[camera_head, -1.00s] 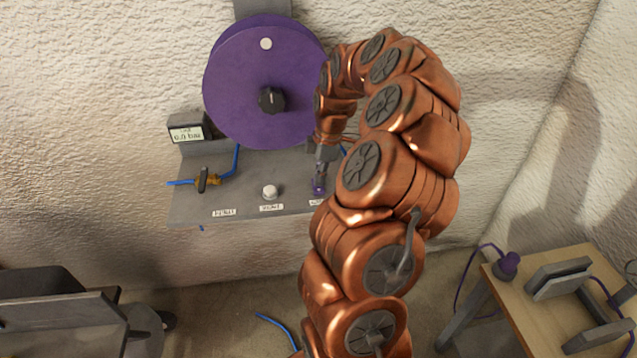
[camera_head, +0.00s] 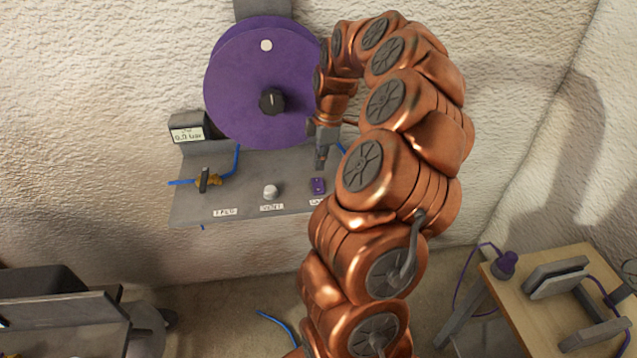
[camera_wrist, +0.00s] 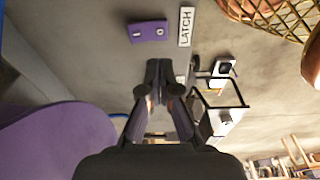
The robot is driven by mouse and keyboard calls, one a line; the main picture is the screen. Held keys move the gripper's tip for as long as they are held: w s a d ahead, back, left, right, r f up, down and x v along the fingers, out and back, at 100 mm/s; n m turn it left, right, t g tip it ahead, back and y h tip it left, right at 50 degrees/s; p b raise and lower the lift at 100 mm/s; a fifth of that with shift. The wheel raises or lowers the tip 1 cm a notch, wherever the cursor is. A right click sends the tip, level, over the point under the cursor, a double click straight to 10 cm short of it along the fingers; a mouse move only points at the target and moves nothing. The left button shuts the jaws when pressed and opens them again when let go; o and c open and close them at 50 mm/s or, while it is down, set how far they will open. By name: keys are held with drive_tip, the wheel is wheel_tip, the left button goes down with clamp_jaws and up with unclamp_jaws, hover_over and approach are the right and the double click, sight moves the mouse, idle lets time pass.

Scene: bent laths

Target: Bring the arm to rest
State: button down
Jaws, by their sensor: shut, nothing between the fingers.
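My gripper (camera_head: 321,160) is shut and empty. It points down over the grey panel shelf (camera_head: 240,185), just above and apart from a small purple rocker switch (camera_head: 317,186). In the wrist view my gripper's fingertips (camera_wrist: 160,72) are together, with the purple switch (camera_wrist: 149,31) and its LATCH label (camera_wrist: 186,26) beyond them. My copper arm arches up from the bottom and over to the panel, hiding the panel's right end in the head view.
A big purple disc (camera_head: 235,85) with a black knob (camera_head: 272,102) stands close left of my gripper. A gauge (camera_head: 187,134), a valve (camera_head: 206,180) and a white knob (camera_head: 271,192) are on the panel. A wooden table (camera_head: 545,310) stands at right, a grey bench (camera_head: 60,325) at left.

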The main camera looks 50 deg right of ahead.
idle(0.3)
drive_tip(key=s+a+r+m+p, duration=0.1)
drive_tip(key=a+r, duration=0.2)
drive_tip(key=a, duration=0.4)
drive_tip(key=s+a+r+m+g+p, duration=0.1)
drive_tip(key=s+a+r, duration=0.15)
drive_tip(key=a, duration=0.55)
drive_tip(key=s+a+r, duration=0.1)
drive_tip(key=a+r, duration=0.2)
drive_tip(key=a, duration=0.4)
drive_tip(key=s+a+m+p, duration=0.1)
drive_tip(key=s+a+m, duration=0.2)
drive_tip(key=s, duration=0.3)
drive_tip(key=s+a+m+g+h+p, duration=0.1)
drive_tip(key=s+a+m, duration=0.1)
drive_tip(key=s+a, duration=0.2)
drive_tip(key=s+a+m+p, duration=0.1)
drive_tip(key=s+a+m, duration=0.2)
drive_tip(key=s, duration=0.6)
drive_tip(key=shift+a+m+g, duration=0.2)
drive_tip(key=shift+m+g, duration=0.1)
drive_tip(key=shift+g, duration=0.1)
drive_tip(key=c, duration=1.8)
unclamp_jaws()
drive_tip(key=shift+c, duration=0.2)
